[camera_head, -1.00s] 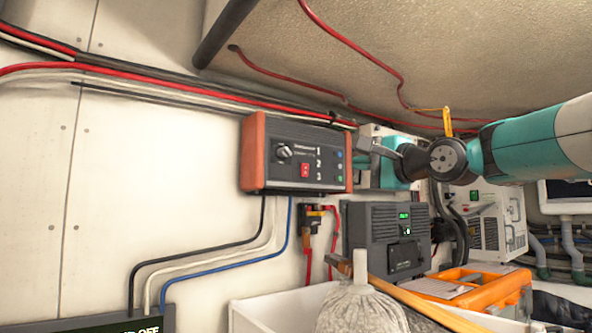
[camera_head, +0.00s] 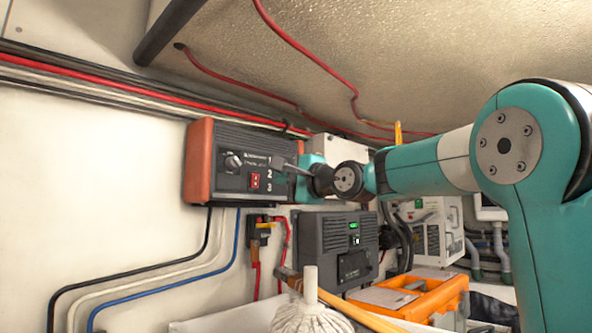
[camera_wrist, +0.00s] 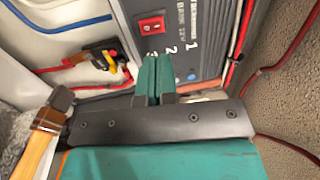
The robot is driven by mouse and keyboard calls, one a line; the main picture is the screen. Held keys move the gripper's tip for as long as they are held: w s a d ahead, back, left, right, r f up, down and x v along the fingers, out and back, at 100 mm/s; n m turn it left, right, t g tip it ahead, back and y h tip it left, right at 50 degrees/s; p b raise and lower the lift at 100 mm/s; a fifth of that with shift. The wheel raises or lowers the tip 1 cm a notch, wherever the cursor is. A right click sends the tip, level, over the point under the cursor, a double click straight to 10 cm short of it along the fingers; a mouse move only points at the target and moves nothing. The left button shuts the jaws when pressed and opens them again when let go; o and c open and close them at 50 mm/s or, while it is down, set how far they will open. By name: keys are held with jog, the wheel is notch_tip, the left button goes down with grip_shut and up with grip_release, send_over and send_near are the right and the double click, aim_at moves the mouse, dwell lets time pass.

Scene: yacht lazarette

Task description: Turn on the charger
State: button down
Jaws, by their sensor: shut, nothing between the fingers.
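The charger (camera_head: 225,195), a dark box with orange-red end caps, is mounted on the white wall. Its face carries a round knob (camera_head: 233,161), a red rocker switch (camera_head: 254,180) and the numbers 1, 2, 3. The switch also shows in the wrist view (camera_wrist: 151,25); its position is too small to tell. My gripper (camera_head: 286,168) is in front of the charger's right part, right of the switch, and hides its right end. In the wrist view its teal fingers (camera_wrist: 157,62) are shut, empty, and point at the face near the 2 and 3. Contact cannot be told.
A dark grey unit with a green display (camera_head: 338,250) sits below right. A small black switch with a yellow lever (camera_head: 262,227) is under the charger. A mop (camera_head: 312,318), a hammer (camera_wrist: 45,125) and an orange case (camera_head: 430,297) are below. Cables run along the wall.

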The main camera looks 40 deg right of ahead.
aim_at(256, 175)
jog(key=p+x, duration=0.3)
jog(key=x, duration=0.3)
jog(key=shift+w+r, duration=0.2)
jog(key=shift+w+a+f, duration=0.1)
jog(key=shift+w, duration=0.5)
jog(key=shift+w+p, duration=0.15)
jog(key=shift+p, duration=0.15)
jog(key=shift+s, duration=0.45)
jog(key=s+d+r+b, duration=0.2)
jog(key=s+b, duration=0.3)
jog(key=s, duration=0.8)
jog(key=shift+d, duration=0.35)
jog(key=shift+w, duration=0.1)
